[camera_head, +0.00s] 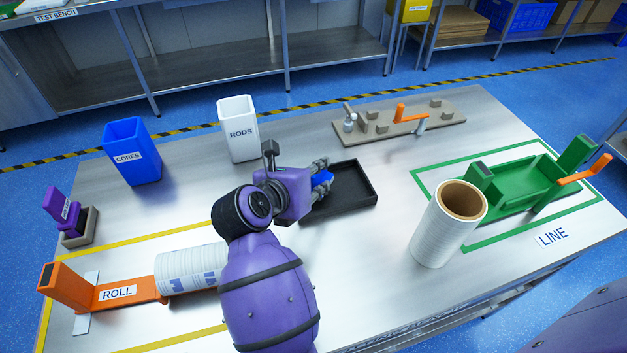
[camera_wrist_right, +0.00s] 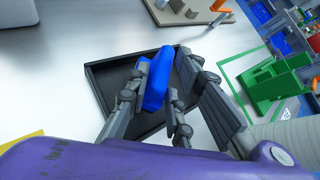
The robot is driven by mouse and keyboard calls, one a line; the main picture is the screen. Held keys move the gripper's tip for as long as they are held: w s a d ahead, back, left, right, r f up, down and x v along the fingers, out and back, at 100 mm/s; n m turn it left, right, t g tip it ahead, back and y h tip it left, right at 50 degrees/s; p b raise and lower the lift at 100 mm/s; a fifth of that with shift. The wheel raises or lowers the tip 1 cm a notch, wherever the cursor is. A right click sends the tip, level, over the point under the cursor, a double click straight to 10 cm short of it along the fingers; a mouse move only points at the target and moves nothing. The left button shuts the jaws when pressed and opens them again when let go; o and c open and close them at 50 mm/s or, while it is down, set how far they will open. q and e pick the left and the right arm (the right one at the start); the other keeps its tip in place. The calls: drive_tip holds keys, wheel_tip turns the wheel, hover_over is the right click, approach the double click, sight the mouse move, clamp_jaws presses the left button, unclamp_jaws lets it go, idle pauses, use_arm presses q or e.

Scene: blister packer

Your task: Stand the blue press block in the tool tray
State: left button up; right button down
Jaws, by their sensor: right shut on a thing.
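The blue press block (camera_head: 322,178) is between the fingers of my right gripper (camera_head: 320,178), which is shut on it. The block (camera_wrist_right: 156,80) shows more fully in the right wrist view, with the fingers of the right gripper (camera_wrist_right: 155,103) on either side. The black tool tray (camera_head: 366,184) lies on the table just behind and below the gripper; its rim also shows in the right wrist view (camera_wrist_right: 97,92). The block is over the tray; I cannot tell whether its base touches the tray floor. My left gripper is not in view.
The orange ROLL stand (camera_head: 118,293) with a white roll (camera_head: 190,269) is front left. Blue CORES (camera_head: 132,152) and white RODS (camera_head: 238,129) bins stand behind. A cardboard-cored roll (camera_head: 445,225) stands right of the tray, beside the green fixture (camera_head: 520,185). A beige fixture (camera_head: 400,122) lies behind the tray.

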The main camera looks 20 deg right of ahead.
drive_tip(key=shift+f, duration=1)
drive_tip(key=shift+f, duration=0.1)
drive_tip(key=c, duration=1.5)
unclamp_jaws()
drive_tip(key=shift+s, duration=0.1)
drive_tip(key=shift+c, duration=0.2)
drive_tip(key=v, duration=1.2)
drive_tip(key=shift+b, duration=0.35)
